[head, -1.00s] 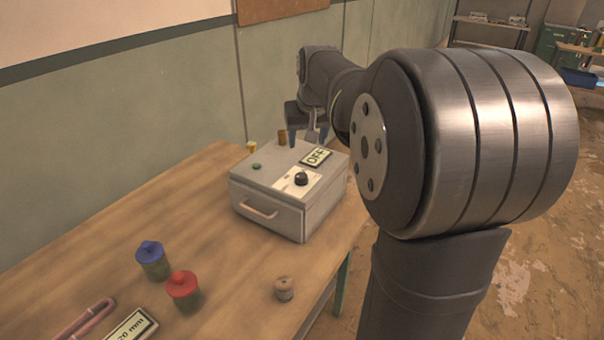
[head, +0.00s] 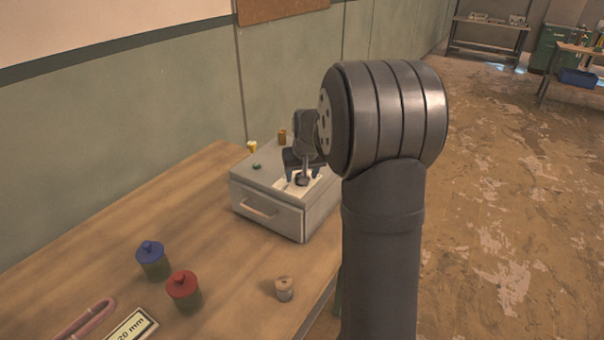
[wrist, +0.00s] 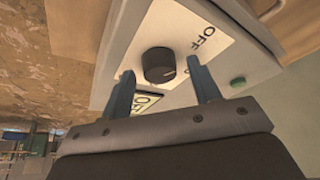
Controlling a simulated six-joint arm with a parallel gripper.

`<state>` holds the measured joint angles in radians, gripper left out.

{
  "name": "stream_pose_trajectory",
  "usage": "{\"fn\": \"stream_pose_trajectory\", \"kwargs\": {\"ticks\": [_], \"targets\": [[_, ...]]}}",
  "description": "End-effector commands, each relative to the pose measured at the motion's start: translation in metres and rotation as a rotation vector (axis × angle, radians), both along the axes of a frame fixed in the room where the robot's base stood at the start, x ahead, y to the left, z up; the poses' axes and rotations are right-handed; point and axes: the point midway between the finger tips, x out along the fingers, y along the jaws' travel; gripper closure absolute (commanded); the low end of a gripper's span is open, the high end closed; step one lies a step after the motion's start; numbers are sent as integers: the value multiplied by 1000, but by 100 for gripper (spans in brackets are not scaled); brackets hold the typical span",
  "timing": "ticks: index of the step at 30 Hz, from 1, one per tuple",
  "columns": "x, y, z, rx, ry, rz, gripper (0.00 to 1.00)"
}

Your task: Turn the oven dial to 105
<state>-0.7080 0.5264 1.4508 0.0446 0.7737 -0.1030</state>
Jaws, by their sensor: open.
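The oven (head: 272,215) is a grey metal box with a pink handle on its front, standing on the wooden table. Its black dial (head: 302,180) sits on a white plate on the top face. My gripper (head: 302,176) is over the dial in the head view. In the wrist view the dial (wrist: 158,65) shows beyond and between the two blue fingers of my gripper (wrist: 162,82), with a gap on each side. The fingers are apart and hold nothing. "OFF" is printed on the plate (wrist: 195,45). The display (wrist: 150,102) is partly hidden behind the gripper.
A green button (head: 257,166) is on the oven top. Blue-lidded (head: 152,258) and red-lidded (head: 183,290) jars and a small tan spool (head: 284,289) stand on the table (head: 110,235). Small yellow (head: 252,146) and brown (head: 282,137) pieces are behind the oven.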

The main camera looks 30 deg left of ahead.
Motion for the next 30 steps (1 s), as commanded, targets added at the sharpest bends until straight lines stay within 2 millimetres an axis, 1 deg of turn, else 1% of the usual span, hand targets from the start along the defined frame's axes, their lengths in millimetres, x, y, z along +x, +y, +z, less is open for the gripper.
{"fn": "stream_pose_trajectory", "kwargs": {"ticks": [7,11,12,14,23,30], "targets": [[0,0,0,0,0,0,43],[0,0,0,0,0,0,69],[0,0,0,0,0,0,77],[0,0,0,0,0,0,88],[0,0,0,-1,-1,-29,88],[-1,1,0,-2,-3,-152,88]]}}
